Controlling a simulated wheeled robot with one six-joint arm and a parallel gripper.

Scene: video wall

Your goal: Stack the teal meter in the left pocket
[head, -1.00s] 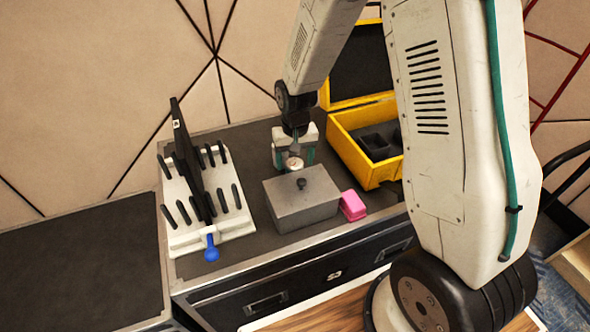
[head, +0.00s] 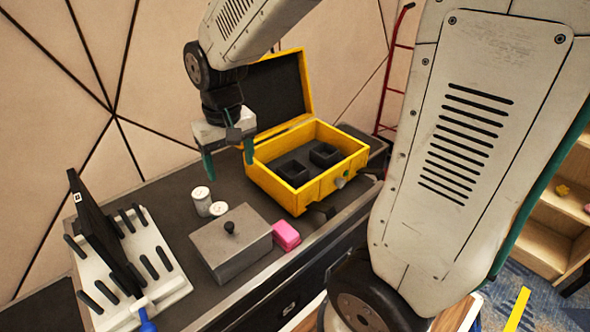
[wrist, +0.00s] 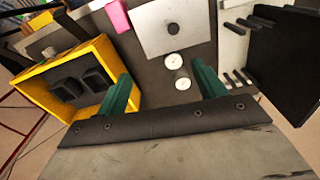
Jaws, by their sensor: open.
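My gripper is open and empty, held above the bench behind two small white-topped cylinders. The open yellow case (head: 285,200) stands to its right, with its lid up. Inside are two dark pockets, the left pocket (head: 292,172) and the right pocket (head: 326,154); both look empty. In the wrist view, the case (wrist: 103,52) lies left of my fingers (wrist: 160,70).
The two white-topped cylinders (head: 202,199) stand behind a grey knobbed box (head: 232,252). A pink block (head: 286,235) is right of that box. A white rack (head: 160,272) with black pegs and an upright dark panel (head: 98,232) stands left. Bare bench lies left of the cylinders.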

